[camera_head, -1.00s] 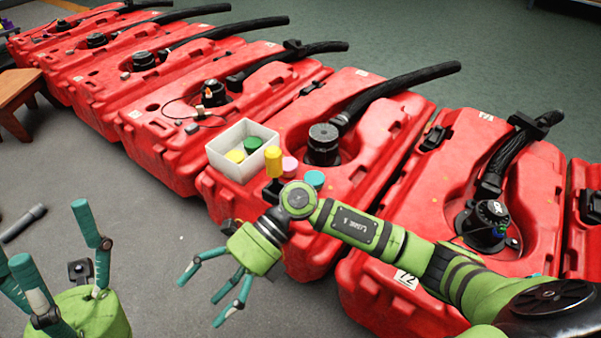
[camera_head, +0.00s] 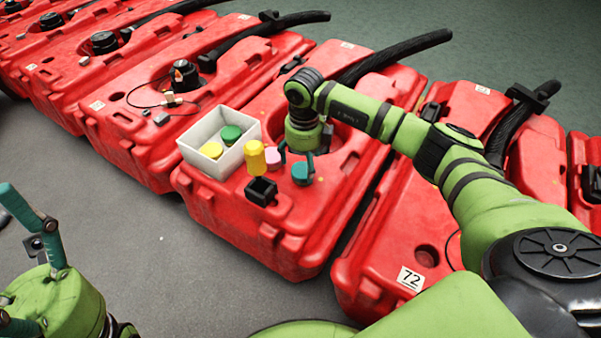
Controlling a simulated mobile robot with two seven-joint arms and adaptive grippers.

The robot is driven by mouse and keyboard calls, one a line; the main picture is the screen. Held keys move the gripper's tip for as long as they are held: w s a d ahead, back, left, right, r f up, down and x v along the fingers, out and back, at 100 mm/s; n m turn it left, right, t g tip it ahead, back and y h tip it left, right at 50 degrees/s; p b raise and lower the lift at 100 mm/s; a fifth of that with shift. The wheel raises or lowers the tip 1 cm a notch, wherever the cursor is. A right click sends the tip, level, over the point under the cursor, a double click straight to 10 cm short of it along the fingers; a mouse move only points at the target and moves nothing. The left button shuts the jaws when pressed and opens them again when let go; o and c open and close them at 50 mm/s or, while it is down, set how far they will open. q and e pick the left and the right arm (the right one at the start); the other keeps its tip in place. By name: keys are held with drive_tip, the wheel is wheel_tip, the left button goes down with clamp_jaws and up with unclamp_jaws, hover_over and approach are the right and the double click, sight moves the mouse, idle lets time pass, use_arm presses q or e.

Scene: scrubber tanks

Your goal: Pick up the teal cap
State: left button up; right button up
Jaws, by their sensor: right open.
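The teal cap (camera_head: 301,174) sits on the red tank (camera_head: 235,225), just right of the pink cap (camera_head: 273,157). My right gripper (camera_head: 303,162) points down from above, open, its fingers close around the teal cap's upper side. I cannot tell whether they touch it, as the palm and wrist hide part of the view. My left gripper (camera_head: 22,258) is at the lower left edge, partly cut off, with its fingers spread and nothing in them.
A white box (camera_head: 215,130) holding a yellow cap (camera_head: 211,150) and a green cap (camera_head: 230,134) stands left of the teal cap. A yellow cylinder (camera_head: 255,158) and a black open holder (camera_head: 261,190) are close by. Black hoses rise from the row of tanks.

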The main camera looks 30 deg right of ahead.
sight(304, 170)
drive_tip(key=f, duration=0.2)
drive_tip(key=f+b, duration=0.1)
drive_tip(key=f, duration=0.1)
drive_tip(key=shift+s+a+f+b, duration=0.1)
drive_tip(key=shift+s+b, duration=0.1)
drive_tip(key=shift+b, duration=0.1)
drive_tip(key=c, duration=1)
drive_tip(key=shift+c, duration=0.2)
